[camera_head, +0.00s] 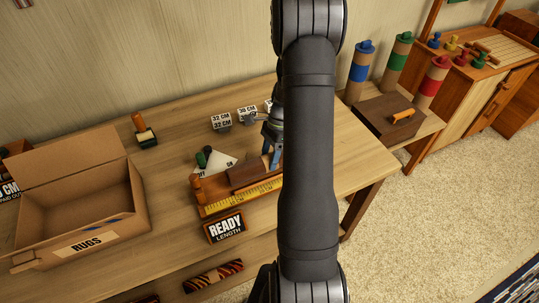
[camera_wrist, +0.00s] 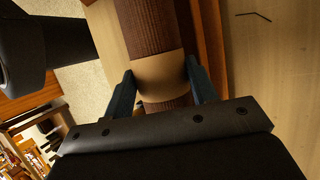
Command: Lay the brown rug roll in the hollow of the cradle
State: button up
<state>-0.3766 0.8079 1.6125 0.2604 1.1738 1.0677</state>
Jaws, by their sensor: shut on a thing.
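The brown rug roll (camera_head: 248,172) lies along a wooden ruler tray (camera_head: 208,211) with a yellow scale, behind the READY LENGTH sign. My gripper (camera_head: 271,150) is at the roll's right end, partly hidden by my arm. In the wrist view, its two blue fingers (camera_wrist: 158,82) are shut on the tan band (camera_wrist: 158,70) around the ribbed brown roll (camera_wrist: 152,25). I cannot tell whether the roll touches the tray. No hollow is clearly visible, so I cannot tell which thing is the cradle; my arm hides part of the table.
An open RUGS carton (camera_head: 88,242) stands at the left.

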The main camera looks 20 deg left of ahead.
jog(key=o, duration=1.3)
jog(key=v, duration=1.7)
jog(key=shift+r, duration=0.3)
jog(key=shift+s+f, duration=0.1)
jog(key=shift+f, duration=0.05)
jog(key=x, duration=1.7)
jog(key=shift+f, duration=0.15)
jog(key=shift+r, duration=0.8)
